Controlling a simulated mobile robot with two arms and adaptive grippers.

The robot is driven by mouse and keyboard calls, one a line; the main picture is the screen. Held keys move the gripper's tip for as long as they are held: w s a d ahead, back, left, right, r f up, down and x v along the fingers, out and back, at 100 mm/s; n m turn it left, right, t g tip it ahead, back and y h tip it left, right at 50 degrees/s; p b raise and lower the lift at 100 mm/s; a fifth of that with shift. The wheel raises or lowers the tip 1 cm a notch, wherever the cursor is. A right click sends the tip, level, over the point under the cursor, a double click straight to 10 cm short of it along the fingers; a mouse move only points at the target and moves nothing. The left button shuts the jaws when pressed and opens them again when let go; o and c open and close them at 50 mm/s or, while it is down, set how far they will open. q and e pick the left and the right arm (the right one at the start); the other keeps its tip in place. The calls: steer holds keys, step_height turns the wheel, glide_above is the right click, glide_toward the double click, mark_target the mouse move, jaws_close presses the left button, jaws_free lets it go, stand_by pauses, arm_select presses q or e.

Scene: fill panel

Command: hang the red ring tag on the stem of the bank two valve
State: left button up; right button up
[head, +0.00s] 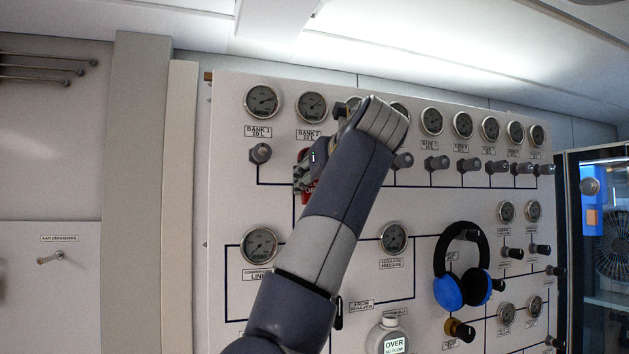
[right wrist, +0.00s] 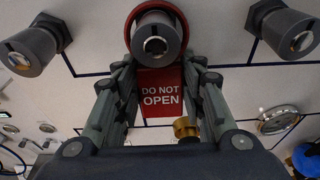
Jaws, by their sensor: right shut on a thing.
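The red ring tag shows in the right wrist view (right wrist: 162,92), with its ring around the bank two valve (right wrist: 155,38) and its "DO NOT OPEN" plate hanging below. The valve's round end sticks out through the ring toward the camera. My right gripper (right wrist: 160,76) is shut on the tag, one finger on each side of the plate just under the valve. In the head view the tag (head: 308,190) is a small red patch beside my right gripper (head: 305,168), below the bank two label (head: 308,134). My forearm hides part of the panel there. My left gripper is not in view.
The bank one valve (head: 260,153) is to the left, and a row of valves with gauges runs to the right. Blue ear defenders (head: 462,290) hang lower right on the panel (head: 225,200). An empty hook (head: 50,257) is on the left wall.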

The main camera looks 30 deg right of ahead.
steer(key=o, duration=0.9)
steer(key=shift+o, duration=0.2)
steer(key=shift+s, duration=0.1)
